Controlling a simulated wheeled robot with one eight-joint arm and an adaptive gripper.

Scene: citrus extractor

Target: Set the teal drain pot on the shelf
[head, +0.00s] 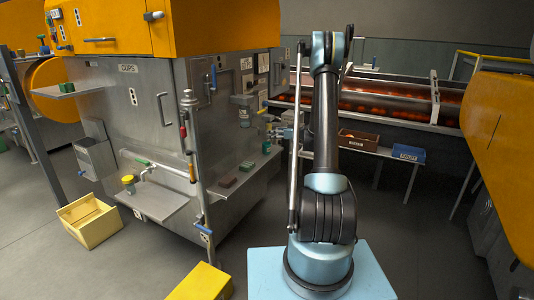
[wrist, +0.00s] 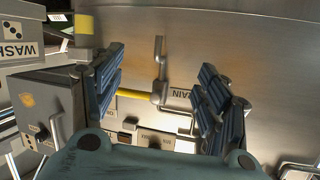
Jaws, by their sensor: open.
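I cannot make out a teal drain pot for certain in either view. A steel shelf (head: 232,181) on the machine's right side holds small dark red and green blocks.
A pale lever handle (wrist: 159,70) and a yellow bar (wrist: 132,94) stand off the wall near the fingers. A grey box (wrist: 40,105) is at the left. In the head view, a yellow crate (head: 90,220) sits on the floor; a blue bin (head: 408,153) stands behind right.

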